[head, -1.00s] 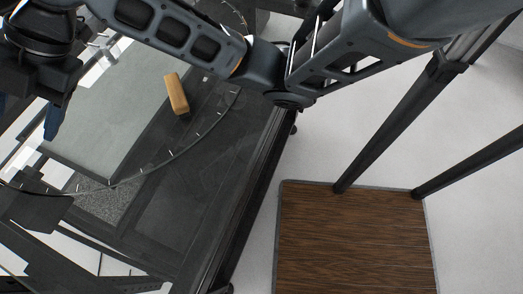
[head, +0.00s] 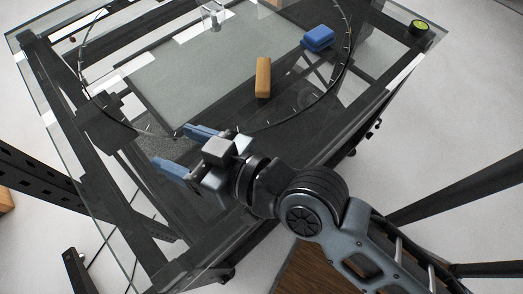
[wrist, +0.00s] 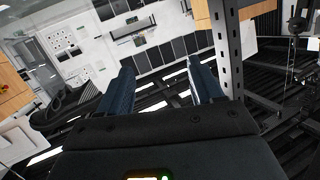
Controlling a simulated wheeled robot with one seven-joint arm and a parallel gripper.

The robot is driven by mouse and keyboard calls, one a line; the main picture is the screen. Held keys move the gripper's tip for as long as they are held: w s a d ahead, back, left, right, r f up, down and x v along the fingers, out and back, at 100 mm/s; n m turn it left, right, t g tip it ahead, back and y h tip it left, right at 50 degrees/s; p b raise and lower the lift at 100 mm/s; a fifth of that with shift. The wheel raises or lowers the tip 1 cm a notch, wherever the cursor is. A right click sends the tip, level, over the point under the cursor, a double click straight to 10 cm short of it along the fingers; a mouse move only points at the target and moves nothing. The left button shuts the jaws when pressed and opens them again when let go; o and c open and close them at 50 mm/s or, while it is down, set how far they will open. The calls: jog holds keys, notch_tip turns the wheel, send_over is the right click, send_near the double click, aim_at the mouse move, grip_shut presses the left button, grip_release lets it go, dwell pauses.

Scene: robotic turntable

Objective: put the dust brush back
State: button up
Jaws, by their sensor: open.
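A tan, wood-coloured oblong block (head: 263,77) lies on the glass turntable (head: 299,118) in the head view. It may be the dust brush, but no bristles can be made out. My gripper (head: 186,150) is open and empty, at the near left of the block and clearly apart from it. Its two blue fingers point left in the head view. In the wrist view my gripper (wrist: 161,87) has its fingers spread with nothing between them. The block does not show in the wrist view.
A blue block (head: 317,38) sits right of the tan one near the turntable's ring. A small clear glass (head: 212,18) stands at the back. A black and yellow-green round item (head: 419,28) is at the table's far right corner. The light grey floor (head: 455,110) is open at right.

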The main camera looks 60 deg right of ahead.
jog(key=s+d, duration=0.4)
jog(key=s, duration=0.6)
jog(key=s+d+h, duration=0.1)
jog(key=s+d, duration=0.3)
jog(key=s, duration=0.7)
jog(key=shift+s+f+n+g, duration=0.15)
jog(key=shift+s+n+g, duration=0.15)
jog(key=shift+n+g, duration=0.1)
jog(key=shift+d, duration=0.1)
